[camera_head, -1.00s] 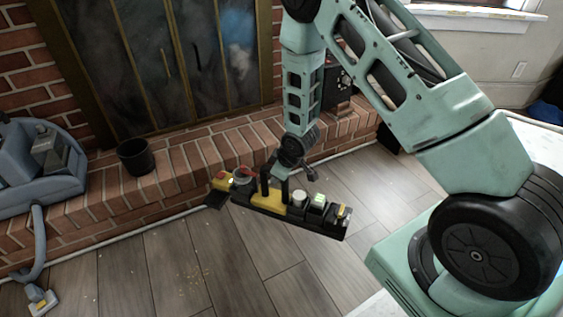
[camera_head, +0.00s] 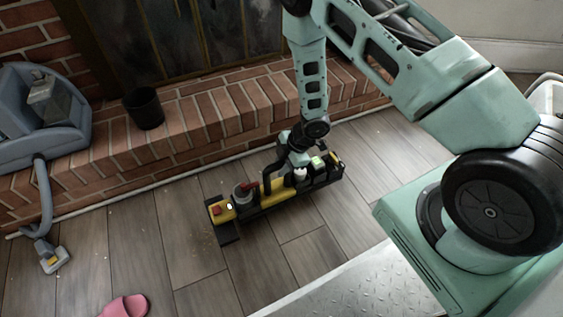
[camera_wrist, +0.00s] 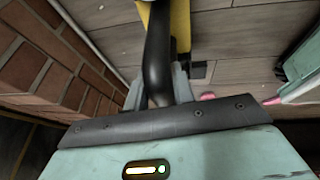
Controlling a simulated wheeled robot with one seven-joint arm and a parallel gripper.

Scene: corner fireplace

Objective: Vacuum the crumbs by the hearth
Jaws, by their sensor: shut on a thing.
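A long black and yellow handheld vacuum (camera_head: 275,192) lies low along the floor in front of the hearth, with a red button at its left end and a dark flat nozzle (camera_head: 227,233) beneath that end. My gripper (camera_head: 298,160) is shut on its black handle. In the wrist view, the fingers (camera_wrist: 158,98) close around the dark handle (camera_wrist: 157,60), with the yellow body behind it. The nozzle seems to be at floor level; contact is hard to tell. Tiny pale crumbs (camera_head: 104,257) dot the planks left of it. Any crumbs under the nozzle are hidden.
The brick hearth (camera_head: 200,125) runs behind the vacuum, with a black pot (camera_head: 145,108) on it. A blue-grey canister vacuum (camera_head: 40,115) sits at left, its hose nozzle (camera_head: 52,259) on the floor. A pink slipper (camera_head: 125,306) lies at the front.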

